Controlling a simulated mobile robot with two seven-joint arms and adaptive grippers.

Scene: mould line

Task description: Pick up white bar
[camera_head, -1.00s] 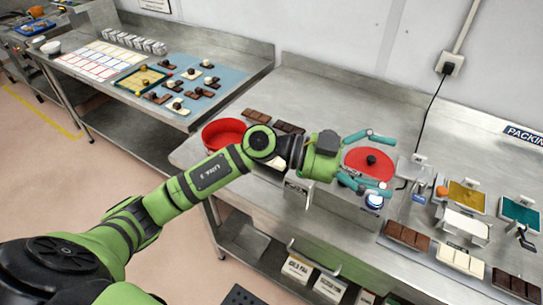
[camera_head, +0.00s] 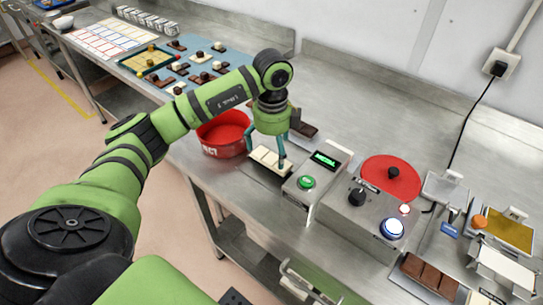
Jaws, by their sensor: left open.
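I cannot tell whether the fingers touch the bar. Another white bar (camera_head: 482,299) is partly in view at the bottom right edge. My right gripper is not in view.
A red bowl (camera_head: 222,148) stands just left of the gripper. A dark bar (camera_head: 303,128) lies behind the gripper.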

